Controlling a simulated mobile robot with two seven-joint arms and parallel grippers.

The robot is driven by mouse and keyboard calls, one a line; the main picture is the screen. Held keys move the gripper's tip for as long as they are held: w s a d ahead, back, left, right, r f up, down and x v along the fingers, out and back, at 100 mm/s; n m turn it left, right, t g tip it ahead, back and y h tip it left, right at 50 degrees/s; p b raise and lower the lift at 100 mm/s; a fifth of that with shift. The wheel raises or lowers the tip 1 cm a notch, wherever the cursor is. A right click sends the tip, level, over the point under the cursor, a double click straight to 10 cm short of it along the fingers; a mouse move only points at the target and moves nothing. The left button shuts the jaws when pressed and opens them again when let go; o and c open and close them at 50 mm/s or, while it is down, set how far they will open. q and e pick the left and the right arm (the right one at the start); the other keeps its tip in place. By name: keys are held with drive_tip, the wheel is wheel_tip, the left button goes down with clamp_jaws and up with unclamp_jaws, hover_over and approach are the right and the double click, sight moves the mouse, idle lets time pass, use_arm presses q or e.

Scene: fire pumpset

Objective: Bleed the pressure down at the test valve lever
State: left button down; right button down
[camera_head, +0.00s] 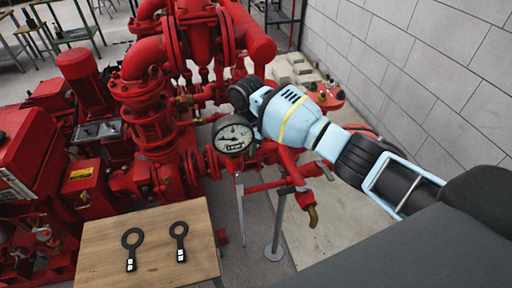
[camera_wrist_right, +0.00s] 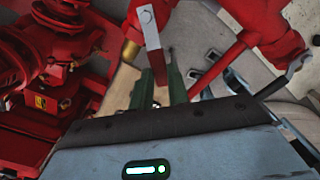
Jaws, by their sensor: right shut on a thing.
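The gripper is shut on this lever, which I take to be the test valve lever. The exact contact is partly hidden. A brass fitting (camera_wrist_right: 130,50) shows left of the lever. In the head view, my right arm reaches in from the right to the red pipework, and its fingers are not clear there. A round white pressure gauge (camera_head: 233,135) stands below the wrist; its needle is too small to read. My left gripper is not in view.
Red pumps and pipes (camera_head: 150,115) fill the left and middle. A wooden table (camera_head: 105,255) at the lower left holds two dark ring-ended tools (camera_head: 132,247). A brass outlet (camera_head: 312,216) hangs beside a grey stand (camera_head: 276,235). A grey block wall (camera_head: 420,60) closes off the right.

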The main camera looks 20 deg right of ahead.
sight(248, 153)
idle(0.5)
drive_tip(key=c, duration=1.3)
unclamp_jaws()
drive_tip(key=shift+c, duration=0.2)
wheel_tip(248, 153, up, 8)
drive_tip(key=shift+f, duration=0.15)
